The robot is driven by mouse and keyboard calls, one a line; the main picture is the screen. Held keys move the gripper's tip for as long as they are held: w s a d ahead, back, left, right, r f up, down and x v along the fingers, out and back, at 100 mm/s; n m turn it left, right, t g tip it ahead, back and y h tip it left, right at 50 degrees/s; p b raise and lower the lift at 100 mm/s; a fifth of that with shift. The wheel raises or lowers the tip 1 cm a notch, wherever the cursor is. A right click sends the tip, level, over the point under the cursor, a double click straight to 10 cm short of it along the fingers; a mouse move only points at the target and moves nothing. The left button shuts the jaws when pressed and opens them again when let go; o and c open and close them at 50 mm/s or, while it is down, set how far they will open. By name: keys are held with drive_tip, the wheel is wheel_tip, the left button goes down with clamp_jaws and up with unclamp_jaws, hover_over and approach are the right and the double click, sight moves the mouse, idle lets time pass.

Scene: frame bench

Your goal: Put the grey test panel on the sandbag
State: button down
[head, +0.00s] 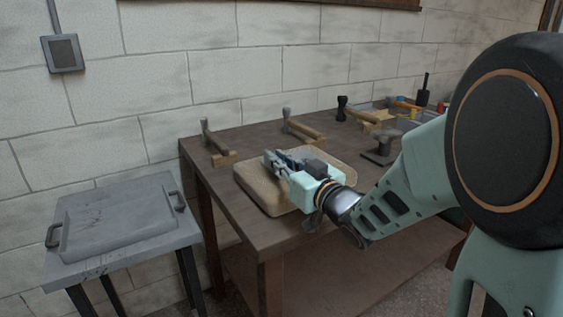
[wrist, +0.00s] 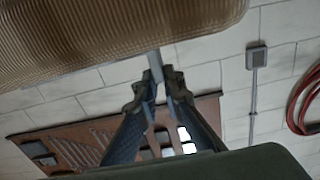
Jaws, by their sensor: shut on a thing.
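My gripper (head: 275,163) is over the tan sandbag (head: 258,190) on the brown workbench, its fingers pointing left. The sandbag's ribbed surface (wrist: 100,35) fills the top left of the wrist view, which is upside down. In that view my gripper (wrist: 163,80) is shut on a thin grey piece, which looks like the grey test panel (wrist: 154,64) seen edge-on. Its far end meets the sandbag's outline; I cannot tell whether they touch. In the head view my fingers mostly hide the held piece.
A dark metal stand (head: 382,150) is right of the sandbag. At left, a grey tray-like slab with handles (head: 120,220) lies on a low grey table (head: 90,270). A wall box (head: 63,53) hangs above.

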drive_tip(key=shift+r, duration=0.15)
drive_tip(key=shift+f, duration=0.25)
drive_tip(key=c, duration=2)
unclamp_jaws()
drive_tip(key=shift+c, duration=0.2)
drive_tip(key=shift+r, duration=0.15)
